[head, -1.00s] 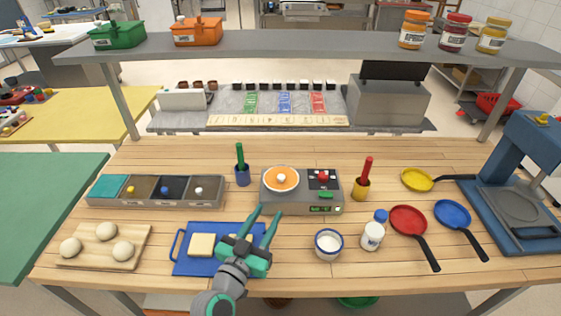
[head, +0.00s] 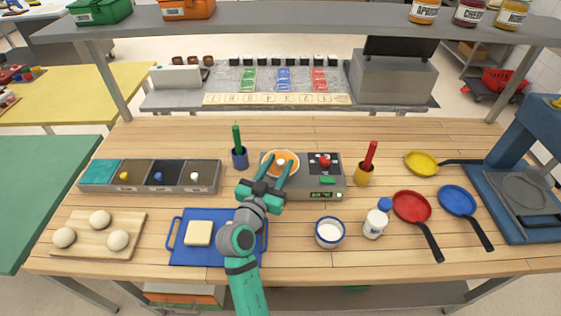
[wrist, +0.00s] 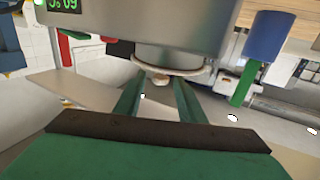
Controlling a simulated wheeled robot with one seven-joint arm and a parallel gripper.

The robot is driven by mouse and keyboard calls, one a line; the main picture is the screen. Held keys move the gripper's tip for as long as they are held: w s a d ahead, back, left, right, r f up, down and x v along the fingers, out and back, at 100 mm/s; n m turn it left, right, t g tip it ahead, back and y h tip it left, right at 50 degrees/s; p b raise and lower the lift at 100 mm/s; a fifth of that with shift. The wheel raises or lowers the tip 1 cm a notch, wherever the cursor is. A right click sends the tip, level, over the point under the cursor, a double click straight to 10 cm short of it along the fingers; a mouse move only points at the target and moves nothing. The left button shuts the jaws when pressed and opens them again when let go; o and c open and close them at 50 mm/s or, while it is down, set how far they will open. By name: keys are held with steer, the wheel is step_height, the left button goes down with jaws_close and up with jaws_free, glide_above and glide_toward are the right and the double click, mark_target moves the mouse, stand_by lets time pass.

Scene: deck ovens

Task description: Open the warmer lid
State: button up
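The warmer appears to be the grey unit (head: 328,192) with a lit display and a red knob, in the middle of the wooden table. Its round orange lid (head: 281,154) with a pale rim lies flat on top. A small whitish knob (head: 281,162) stands at the lid's centre. My gripper (head: 282,166) reaches over the unit's front, fingers spread towards the knob. In the wrist view, the knob (wrist: 160,79) shows between the teal fingertips, with the lid's pale rim (wrist: 195,71) behind. I see no clear contact with the knob.
A blue cup with a green handle (head: 239,157) stands just left of the warmer, a yellow cup with a red handle (head: 364,173) to its right. A white bowl (head: 329,232) and a bottle (head: 376,222) stand in front. A shelf (head: 300,27) spans above the back.

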steer(key=shift+x, duration=0.8)
steer(key=shift+c, duration=0.6)
jaws_close()
steer(key=shift+w+r, duration=0.15)
